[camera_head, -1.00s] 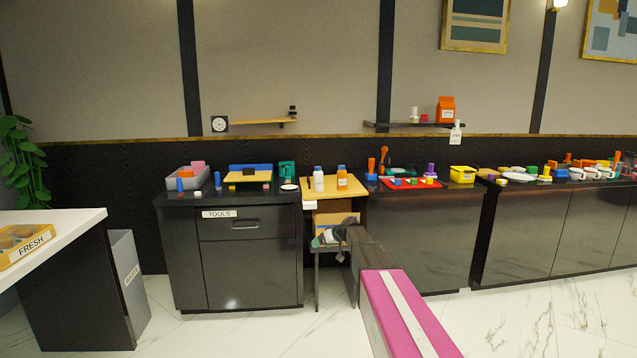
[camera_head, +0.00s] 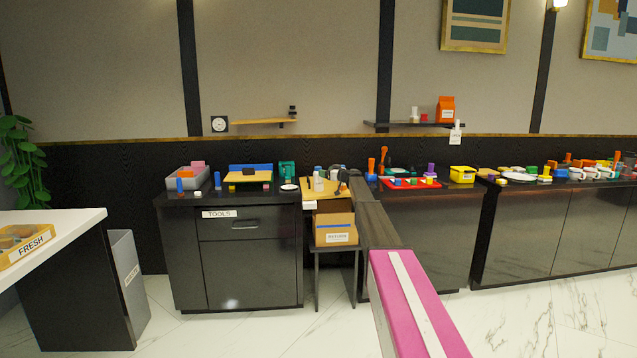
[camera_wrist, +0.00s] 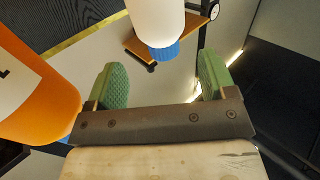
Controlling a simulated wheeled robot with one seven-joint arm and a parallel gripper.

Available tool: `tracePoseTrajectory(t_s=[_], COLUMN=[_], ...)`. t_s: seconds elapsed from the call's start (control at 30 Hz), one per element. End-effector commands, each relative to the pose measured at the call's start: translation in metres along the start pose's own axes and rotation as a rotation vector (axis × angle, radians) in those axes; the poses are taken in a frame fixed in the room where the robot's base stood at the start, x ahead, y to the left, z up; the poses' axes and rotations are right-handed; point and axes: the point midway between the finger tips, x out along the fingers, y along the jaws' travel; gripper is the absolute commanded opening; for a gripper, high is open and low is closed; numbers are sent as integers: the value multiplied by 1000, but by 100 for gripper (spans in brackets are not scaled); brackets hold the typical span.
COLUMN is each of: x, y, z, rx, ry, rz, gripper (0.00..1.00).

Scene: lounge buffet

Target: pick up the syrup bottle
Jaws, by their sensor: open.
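Two bottles stand on the wooden board on the counter; no label is readable, so I cannot tell which is the syrup bottle. A white bottle (camera_head: 319,184) shows beside my gripper (camera_head: 333,181) in the head view. In the wrist view, which looks upside down, the white bottle (camera_wrist: 155,18) with its blue cap lies just beyond the gap of my gripper (camera_wrist: 163,77). The green-padded fingers are apart and hold nothing. An orange bottle (camera_wrist: 32,95) with a pale label is close outside the left finger. In the head view my gripper and arm largely hide it.
A grey bin (camera_head: 187,179) and a cutting board (camera_head: 248,177) are on the left counter. A red tray (camera_head: 411,184) with small blocks and a yellow box (camera_head: 462,174) are to the right. A cardboard box (camera_head: 336,230) sits on the low stand below. A shelf (camera_head: 385,125) is above.

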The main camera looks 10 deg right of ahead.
Motion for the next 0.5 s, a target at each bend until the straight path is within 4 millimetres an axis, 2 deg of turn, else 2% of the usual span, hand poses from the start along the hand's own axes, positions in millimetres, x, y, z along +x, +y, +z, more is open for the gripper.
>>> tracePoseTrajectory(t_s=[0.03,0.27,0.5], x=[8,22,54], y=[1,-1,-1], z=[0,-2,-8], rx=[0,0,0], ry=[0,-1,-1], rz=[-1,-1,-1], gripper=[77,77,77])
